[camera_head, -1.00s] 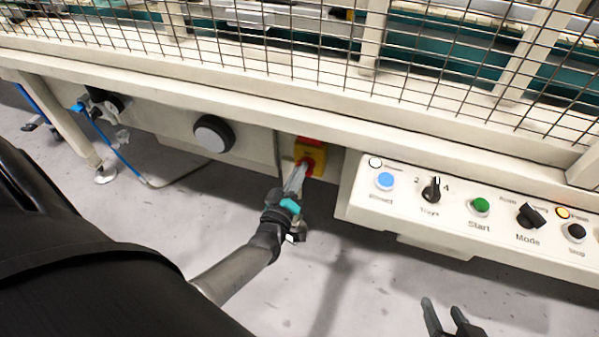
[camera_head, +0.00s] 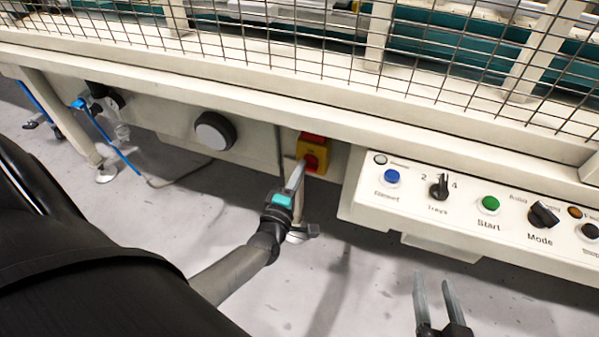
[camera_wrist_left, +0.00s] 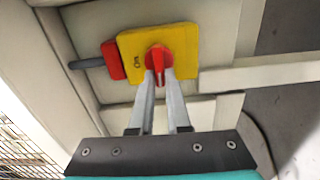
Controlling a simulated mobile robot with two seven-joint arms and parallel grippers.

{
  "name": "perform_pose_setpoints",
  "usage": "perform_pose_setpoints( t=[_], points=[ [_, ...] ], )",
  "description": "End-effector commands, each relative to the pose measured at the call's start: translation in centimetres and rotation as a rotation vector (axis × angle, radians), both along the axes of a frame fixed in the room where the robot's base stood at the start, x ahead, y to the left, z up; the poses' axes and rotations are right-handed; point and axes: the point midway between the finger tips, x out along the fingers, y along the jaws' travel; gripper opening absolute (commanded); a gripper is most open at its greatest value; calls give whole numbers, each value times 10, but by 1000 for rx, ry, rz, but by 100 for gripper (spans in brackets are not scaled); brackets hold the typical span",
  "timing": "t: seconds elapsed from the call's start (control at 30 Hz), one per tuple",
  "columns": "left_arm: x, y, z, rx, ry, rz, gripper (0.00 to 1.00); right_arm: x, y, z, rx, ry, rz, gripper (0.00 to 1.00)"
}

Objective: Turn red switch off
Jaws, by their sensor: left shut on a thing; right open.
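The red switch (camera_wrist_left: 158,62) is a rotary knob on a yellow plate (camera_wrist_left: 130,45) fixed to the machine's cream frame. In the head view the yellow plate (camera_head: 306,149) sits under the front rail, left of the control panel. My left gripper (camera_head: 298,172) reaches up to it. In the left wrist view its two fingers (camera_wrist_left: 160,76) are shut on the red knob, one on each side of its handle. My right gripper (camera_head: 435,287) is open and empty at the lower right, below the control panel.
The control panel (camera_head: 470,207) with a blue button (camera_head: 391,177), a green start button (camera_head: 490,204) and black knobs is at the right. A large dark round knob (camera_head: 214,131) is left of the switch. Wire mesh (camera_head: 300,40) stands above the rail.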

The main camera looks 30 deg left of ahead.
Motion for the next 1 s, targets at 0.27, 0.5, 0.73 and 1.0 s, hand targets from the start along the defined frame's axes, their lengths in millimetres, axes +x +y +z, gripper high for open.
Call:
perform_pose_setpoints(
  t=[0.27,0.5,0.73,1.0],
  points=[
    [-1,0,-2,-48,-9,-1,0,0,2,2,17,-26,0,50],
    [-1,-1,-2,-52,-9,-1,0,0,3,2,18,-28,0,50],
    [-1,-1,-2,-51,-9,-1,25,0,2,2,17,-27,0,50],
    [0,0,-1,-49,-11,0,45,0,2,2,17,-27,0,50]
  ],
)
